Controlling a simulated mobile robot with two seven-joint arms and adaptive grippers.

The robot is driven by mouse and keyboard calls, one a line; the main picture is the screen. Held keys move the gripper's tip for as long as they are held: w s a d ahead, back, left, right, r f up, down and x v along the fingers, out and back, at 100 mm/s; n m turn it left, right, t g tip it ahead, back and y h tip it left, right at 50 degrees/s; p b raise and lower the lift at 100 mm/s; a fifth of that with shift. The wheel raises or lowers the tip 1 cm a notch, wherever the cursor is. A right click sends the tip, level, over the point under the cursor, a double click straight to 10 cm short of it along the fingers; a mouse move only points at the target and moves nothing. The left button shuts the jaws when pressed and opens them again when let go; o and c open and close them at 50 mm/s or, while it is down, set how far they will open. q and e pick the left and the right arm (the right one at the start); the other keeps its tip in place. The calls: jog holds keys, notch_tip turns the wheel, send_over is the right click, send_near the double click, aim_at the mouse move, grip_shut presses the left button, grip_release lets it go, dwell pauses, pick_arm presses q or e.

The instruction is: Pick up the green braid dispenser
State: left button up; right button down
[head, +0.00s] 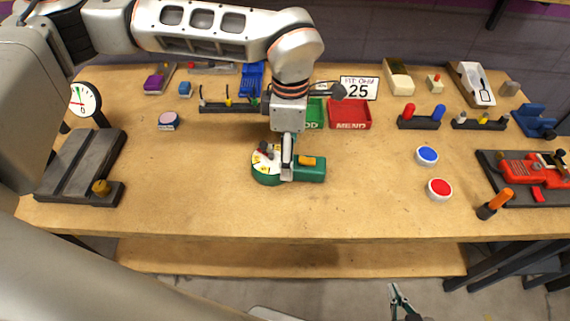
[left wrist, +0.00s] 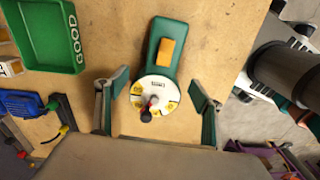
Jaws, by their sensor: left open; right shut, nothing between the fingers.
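The green braid dispenser (head: 313,174) lies on the workbench near its front middle. It has a round white top with yellow labels, a dark knob with some red, and an orange block on its narrow end. My left gripper (head: 287,170) points down over it and hides part of it. In the left wrist view the dispenser (left wrist: 157,62) shows with its round end between the open fingers of my left gripper (left wrist: 159,88); neither finger clearly touches it. My right gripper (head: 398,296) is shut and empty, low in front of the bench, away from the dispenser.
Behind the dispenser stand a green bin (head: 314,113), a red bin (head: 350,114) and a tool rack (head: 225,106). Blue (head: 427,155) and red (head: 440,188) round buttons sit to the right. A dial gauge stand (head: 80,165) is at left. The bench around the dispenser is clear.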

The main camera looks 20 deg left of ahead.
pick_arm(q)
notch_tip(320, 180, down, 2)
jog(key=c, duration=1.7)
jog(key=shift+o, duration=0.2)
jog(key=shift+r, duration=0.1)
